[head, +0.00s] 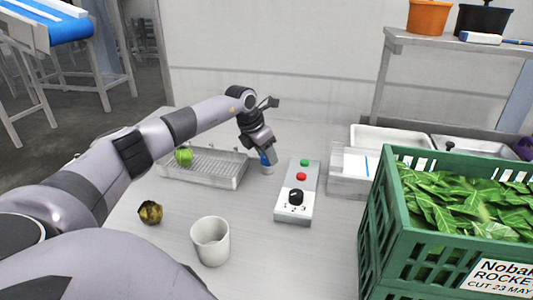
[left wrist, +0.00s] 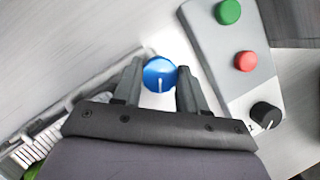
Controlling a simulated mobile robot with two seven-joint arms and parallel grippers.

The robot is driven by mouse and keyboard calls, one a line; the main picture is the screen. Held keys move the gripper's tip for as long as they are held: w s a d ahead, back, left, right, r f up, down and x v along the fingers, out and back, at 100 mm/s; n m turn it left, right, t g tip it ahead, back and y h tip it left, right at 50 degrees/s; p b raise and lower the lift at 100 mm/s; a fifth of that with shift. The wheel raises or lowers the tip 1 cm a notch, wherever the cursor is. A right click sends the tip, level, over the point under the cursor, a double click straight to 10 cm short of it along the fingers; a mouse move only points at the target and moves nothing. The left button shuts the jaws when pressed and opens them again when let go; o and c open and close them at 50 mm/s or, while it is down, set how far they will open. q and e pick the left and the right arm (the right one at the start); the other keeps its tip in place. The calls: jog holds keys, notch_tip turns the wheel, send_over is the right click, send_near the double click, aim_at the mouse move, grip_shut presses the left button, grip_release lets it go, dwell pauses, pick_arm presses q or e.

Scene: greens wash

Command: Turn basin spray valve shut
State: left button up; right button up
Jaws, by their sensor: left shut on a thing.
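The basin spray valve has a round blue knob (left wrist: 159,76) with a white pointer line, seen from above in the left wrist view. In the head view the blue knob (head: 265,159) shows partly below my fingers, on a short pale base. My left gripper (left wrist: 157,82) is shut on the knob, one finger at each side. In the head view the left gripper (head: 264,150) points down over the valve, between the basin and the control box. The white pointer line runs from the knob's middle toward the gripper's palm. My right gripper is not in view.
A wire-racked basin (head: 205,180) with a green item (head: 184,156) stands left of the valve. A control box (head: 297,190) with green and red buttons and a black dial stands right. A white cup (head: 210,241), a brownish lump (head: 150,212) and a green crate of leaves (head: 395,220) are nearer.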

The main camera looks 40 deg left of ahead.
pick_arm(q)
jog(key=shift+a+m+h, duration=0.1)
jog(key=shift+m+h, duration=0.4)
jog(key=shift+m, duration=1.1)
jog(key=o, duration=1.1)
jog(key=shift+c, duration=0.2)
jog(key=v, duration=0.7)
jog(key=shift+r+b, duration=0.15)
jog(key=shift+b, duration=0.2)
jog(key=shift+w, duration=0.1)
